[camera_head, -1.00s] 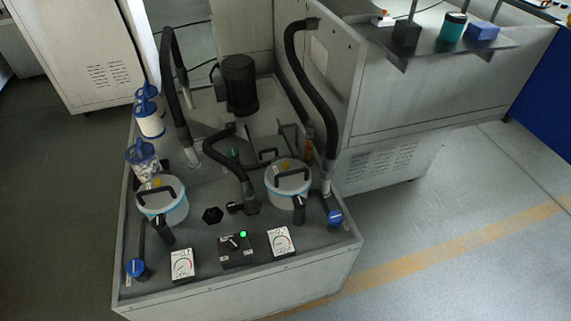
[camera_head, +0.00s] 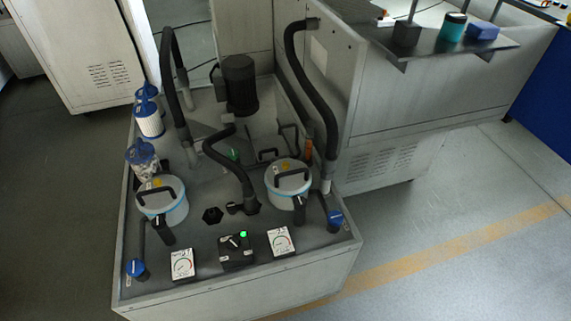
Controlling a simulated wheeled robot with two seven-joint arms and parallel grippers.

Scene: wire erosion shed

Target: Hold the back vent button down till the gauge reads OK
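Two filter housings with black lid handles stand on the grey unit: a left one (camera_head: 163,203) and a right one (camera_head: 289,188). A small yellow button shows on top of each lid, at the left (camera_head: 157,183) and at the right (camera_head: 285,166); which is the back vent button I cannot tell. A white gauge (camera_head: 182,264) sits at the front left and another gauge (camera_head: 281,241) at the front right. Their readings are too small to make out. Neither of my grippers is in view.
A black control box (camera_head: 236,250) with a lit green lamp stands between the gauges. Blue-knobbed valves (camera_head: 136,267) (camera_head: 335,217), black hoses (camera_head: 312,90) and a dark motor (camera_head: 240,84) crowd the unit. The floor at right is clear.

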